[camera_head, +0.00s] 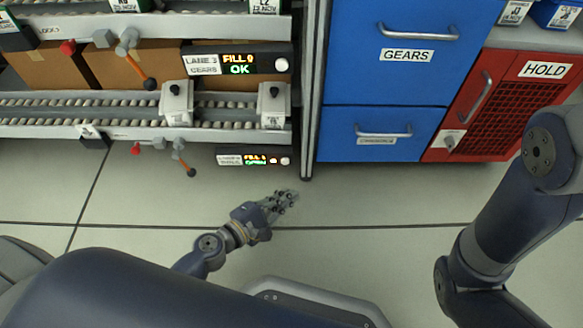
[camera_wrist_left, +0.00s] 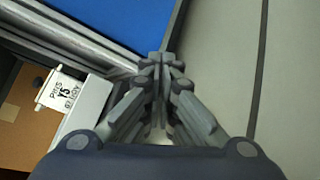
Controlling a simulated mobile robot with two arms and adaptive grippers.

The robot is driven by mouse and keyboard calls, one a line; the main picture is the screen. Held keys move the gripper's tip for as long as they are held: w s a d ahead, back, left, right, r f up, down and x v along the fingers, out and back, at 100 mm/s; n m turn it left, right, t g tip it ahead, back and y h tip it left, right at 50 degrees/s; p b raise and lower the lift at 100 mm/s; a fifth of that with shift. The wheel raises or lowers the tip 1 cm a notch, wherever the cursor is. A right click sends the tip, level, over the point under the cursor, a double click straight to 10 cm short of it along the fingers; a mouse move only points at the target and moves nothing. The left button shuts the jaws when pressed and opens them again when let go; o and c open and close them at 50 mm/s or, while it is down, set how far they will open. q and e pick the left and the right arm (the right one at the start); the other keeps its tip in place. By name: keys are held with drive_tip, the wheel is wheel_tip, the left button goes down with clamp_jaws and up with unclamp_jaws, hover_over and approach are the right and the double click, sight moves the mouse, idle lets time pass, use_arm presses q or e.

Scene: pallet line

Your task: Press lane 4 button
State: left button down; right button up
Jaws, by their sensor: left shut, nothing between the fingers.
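The lower lane panel (camera_head: 253,160) hangs under the bottom roller lane; its label is too small to read surely, but it sits below the panel marked lane 3. It has a lit display and a small pale round button (camera_head: 285,161) at its right end. My left gripper (camera_head: 286,197) is shut and empty, below and apart from that button, over the floor. In the left wrist view its fingertips (camera_wrist_left: 161,66) meet; the button cannot be made out there. My right arm shows at the right, but its gripper is out of view.
The lane 3 panel (camera_head: 238,64) with its own pale button is above. A grey post (camera_head: 309,100) stands right of the lanes, beside blue drawers (camera_head: 383,135) and a red HOLD cabinet (camera_head: 500,110). Small levers (camera_head: 187,165) hang left of the lower panel. Floor is clear.

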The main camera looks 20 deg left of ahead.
sight(285, 161)
use_arm(q)
drive_tip(key=shift+s+f+b, duration=0.2)
drive_tip(key=shift+f+b, duration=0.4)
drive_tip(key=shift+f, duration=0.55)
drive_tip(key=w+a, duration=0.2)
drive_tip(key=w, duration=0.6)
drive_tip(key=shift+w+a+p, duration=0.25)
drive_tip(key=shift+w+p, duration=0.05)
idle(0.7)
drive_tip(key=shift+w+a, duration=0.1)
drive_tip(key=shift+w, duration=0.3)
